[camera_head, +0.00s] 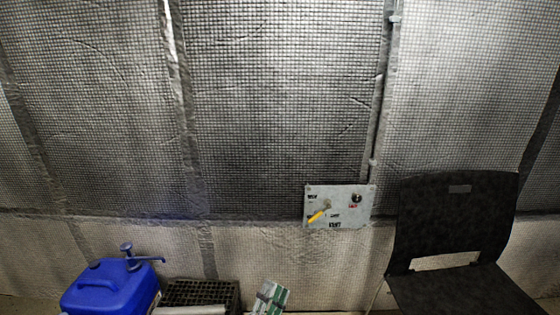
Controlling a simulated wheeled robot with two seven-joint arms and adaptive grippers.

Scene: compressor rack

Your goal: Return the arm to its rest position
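No gripper fingertips can be made out in the head view. A pale rounded bar (190,310) shows at the bottom edge, left of centre, in front of a dark crate. It may be part of my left arm, but I cannot tell. Whether my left gripper is open or shut cannot be seen. My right arm and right gripper are not in view.
A grey control panel (353,211) with a yellow-handled lever (318,215) and a dark knob (357,198) is on the quilted silver wall (285,110). A black chair (455,225) stands right. A blue canister (108,289), dark crate (234,293) and green-white object (270,298) are low down.

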